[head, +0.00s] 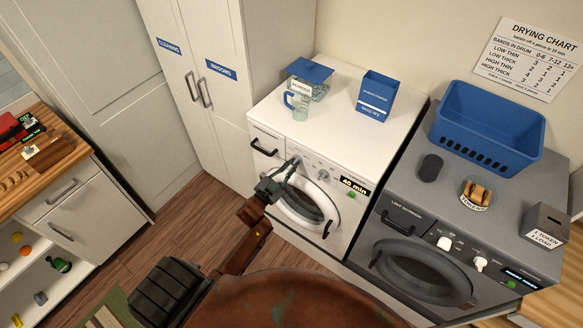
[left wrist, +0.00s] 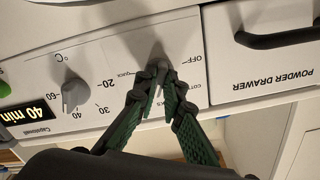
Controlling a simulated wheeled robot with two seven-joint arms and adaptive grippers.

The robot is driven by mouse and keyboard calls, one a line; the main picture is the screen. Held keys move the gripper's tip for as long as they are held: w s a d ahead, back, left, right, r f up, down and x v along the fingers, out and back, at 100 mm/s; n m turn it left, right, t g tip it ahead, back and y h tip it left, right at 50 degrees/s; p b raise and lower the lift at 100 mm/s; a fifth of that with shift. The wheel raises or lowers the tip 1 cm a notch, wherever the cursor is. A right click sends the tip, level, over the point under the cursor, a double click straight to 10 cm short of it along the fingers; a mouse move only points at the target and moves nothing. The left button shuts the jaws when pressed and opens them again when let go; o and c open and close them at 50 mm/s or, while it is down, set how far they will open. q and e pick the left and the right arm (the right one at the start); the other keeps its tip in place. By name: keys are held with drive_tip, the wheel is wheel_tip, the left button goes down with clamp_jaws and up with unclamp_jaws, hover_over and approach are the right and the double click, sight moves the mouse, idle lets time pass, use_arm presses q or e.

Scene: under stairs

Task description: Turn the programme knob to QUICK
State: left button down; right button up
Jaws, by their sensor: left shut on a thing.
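The white washing machine (head: 350,125) stands against the wall, with its programme knob (left wrist: 158,58) on the front panel. My left gripper (head: 285,172) reaches the panel from the front. In the left wrist view, which is upside down, its green-padded fingers (left wrist: 160,88) are closed on the knob. OFF and COTTONS are printed on the right of the knob and QUICK on its left. The fingers hide part of the dial, so I cannot tell exactly where the knob points. My right gripper is not in view.
A temperature knob (left wrist: 75,95) and a 40 min display (left wrist: 28,113) sit beside the programme knob. The powder drawer (left wrist: 270,50) has a protruding dark handle. A grey dryer (head: 400,225) stands at right, carrying a blue basket (head: 490,130). Floor shows at left.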

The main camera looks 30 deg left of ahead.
use_arm(q)
drive_tip(key=m+b, duration=0.1)
drive_tip(key=m, duration=0.2)
drive_tip(key=shift+f+m, duration=0.15)
drive_tip(key=shift+m, duration=0.25)
drive_tip(key=m+b, duration=0.2)
drive_tip(key=m, duration=0.1)
drive_tip(key=shift+a+m, duration=0.1)
drive_tip(key=shift+m, duration=0.2)
drive_tip(key=m+b, duration=0.2)
drive_tip(key=m, duration=0.1)
drive_tip(key=shift+m, duration=0.3)
drive_tip(key=shift+r+m+b, duration=0.2)
drive_tip(key=shift+m+b, duration=0.65)
drive_tip(key=shift+m, duration=0.75)
drive_tip(key=c, duration=2)
unclamp_jaws()
drive_tip(key=shift+r, duration=0.1)
drive_tip(key=shift+c, duration=0.2)
